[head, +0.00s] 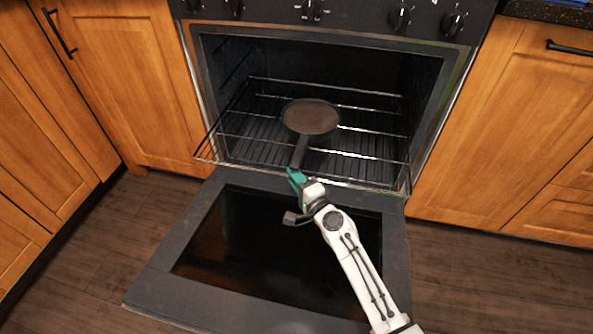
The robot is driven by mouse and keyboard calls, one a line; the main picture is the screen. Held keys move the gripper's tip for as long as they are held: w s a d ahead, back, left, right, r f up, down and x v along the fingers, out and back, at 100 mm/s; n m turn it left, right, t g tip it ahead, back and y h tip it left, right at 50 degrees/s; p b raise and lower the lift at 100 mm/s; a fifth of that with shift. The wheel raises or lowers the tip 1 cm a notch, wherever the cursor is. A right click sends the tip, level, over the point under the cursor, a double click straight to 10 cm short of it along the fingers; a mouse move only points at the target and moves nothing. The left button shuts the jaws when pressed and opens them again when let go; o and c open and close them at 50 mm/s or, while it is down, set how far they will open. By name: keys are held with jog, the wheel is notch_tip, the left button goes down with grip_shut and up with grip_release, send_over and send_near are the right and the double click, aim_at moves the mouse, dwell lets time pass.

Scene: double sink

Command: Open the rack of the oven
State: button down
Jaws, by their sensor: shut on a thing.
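The oven rack (237,163) is a wire grid that sticks out a little past the front of the oven opening. A dark round pan (310,116) lies on it, its handle (300,152) pointing toward the front edge. My gripper (293,175), with teal fingertips, is shut on the rack's front bar near its middle, close to the end of the pan handle. The fingers hide the exact contact.
The oven door (160,279) is folded down flat, below my arm. Knobs (311,10) line the panel above. Wooden cabinets stand at left (140,85) and right (500,130). Dark floor is clear on both sides of the door.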

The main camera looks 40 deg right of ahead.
jog(key=shift+s+a+f, duration=0.1)
jog(key=shift+s+a, duration=0.05)
jog(key=c, duration=1.2)
grip_release()
jog(key=shift+o, duration=0.2)
jog(key=s+a, duration=0.1)
jog(key=s, duration=0.9)
jog(key=shift+s+a, duration=0.2)
jog(key=shift+s, duration=0.15)
